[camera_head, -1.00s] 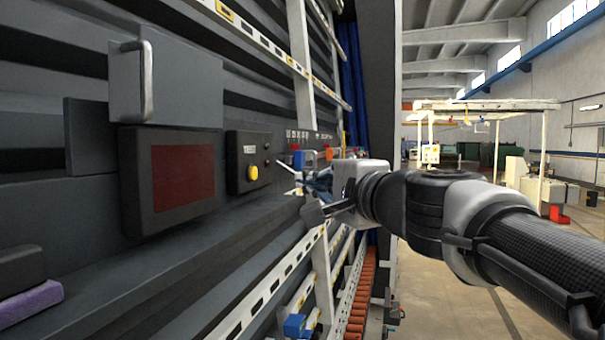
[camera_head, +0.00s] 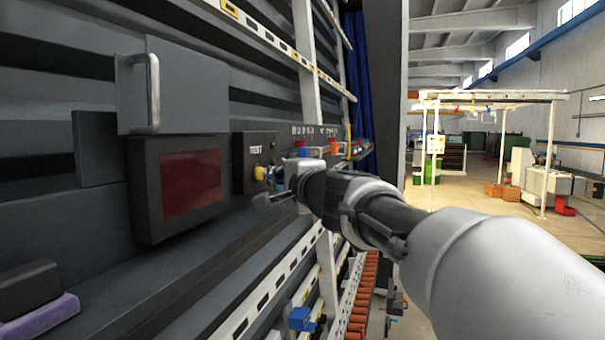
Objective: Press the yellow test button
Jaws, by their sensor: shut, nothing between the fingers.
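The yellow test button (camera_head: 260,173) sticks out of a small black control box (camera_head: 243,160) on the grey machine wall, under a small white label. My gripper (camera_head: 268,186) is shut and empty, right beside the button on its right side. Its tip is close to the button and overlaps the right part of the box. I cannot tell whether it touches the button. My arm reaches in from the lower right and hides part of the wall behind it.
A dark red screen (camera_head: 190,183) in a black housing is left of the box. A grey panel with a metal handle (camera_head: 148,90) is above it. A ledge (camera_head: 220,255) runs below. A black block (camera_head: 28,285) lies on a purple one (camera_head: 42,318) at lower left.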

